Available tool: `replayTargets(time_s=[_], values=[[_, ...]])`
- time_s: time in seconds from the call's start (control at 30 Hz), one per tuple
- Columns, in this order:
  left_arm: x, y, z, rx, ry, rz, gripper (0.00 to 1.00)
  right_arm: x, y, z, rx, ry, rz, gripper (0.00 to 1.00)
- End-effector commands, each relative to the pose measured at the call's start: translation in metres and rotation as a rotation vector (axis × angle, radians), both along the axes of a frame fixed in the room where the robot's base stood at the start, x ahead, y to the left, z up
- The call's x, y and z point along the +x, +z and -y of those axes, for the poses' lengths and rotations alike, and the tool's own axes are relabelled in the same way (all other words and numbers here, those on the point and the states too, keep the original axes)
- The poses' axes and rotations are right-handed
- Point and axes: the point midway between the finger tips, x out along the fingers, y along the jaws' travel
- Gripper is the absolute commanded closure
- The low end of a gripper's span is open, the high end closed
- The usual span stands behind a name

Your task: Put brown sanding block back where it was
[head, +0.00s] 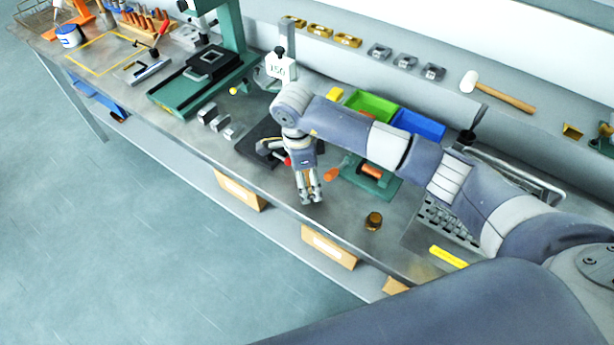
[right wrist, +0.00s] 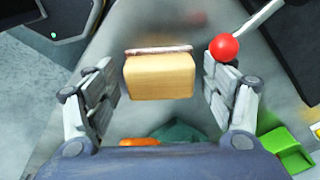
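The brown sanding block (right wrist: 160,76) shows in the right wrist view as a tan block with a thin pinkish layer along its far edge. It lies between the two fingers of my right gripper (right wrist: 161,92), with a visible gap on each side. The right gripper is open and empty. In the head view the right gripper (head: 311,197) points down over the front part of the bench, and I cannot make out the block there. My left gripper is not in view.
A red ball knob (right wrist: 224,47) on a lever is close beside the right gripper's finger. A green stand with a copper-coloured roller (head: 370,171), a brown round piece (head: 374,220), a green bin (head: 371,105) and a blue bin (head: 418,124) are nearby. The bench's front edge is close.

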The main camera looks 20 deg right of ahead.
Motion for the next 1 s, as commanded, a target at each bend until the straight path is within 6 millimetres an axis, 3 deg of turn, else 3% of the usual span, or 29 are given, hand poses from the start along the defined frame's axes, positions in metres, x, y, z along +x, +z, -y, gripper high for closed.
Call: replayTargets(time_s=[0.4, 0.8, 1.0], values=[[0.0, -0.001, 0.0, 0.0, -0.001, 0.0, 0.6, 0.002, 0.009, -0.001, 0.002, 0.0, 0.004, 0.23], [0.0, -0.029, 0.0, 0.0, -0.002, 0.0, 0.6, 0.003, 0.092, -0.009, -0.001, 0.0, 0.006, 0.23], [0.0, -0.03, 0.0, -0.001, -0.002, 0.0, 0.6, 0.002, 0.116, -0.012, -0.001, -0.001, 0.003, 0.23]])
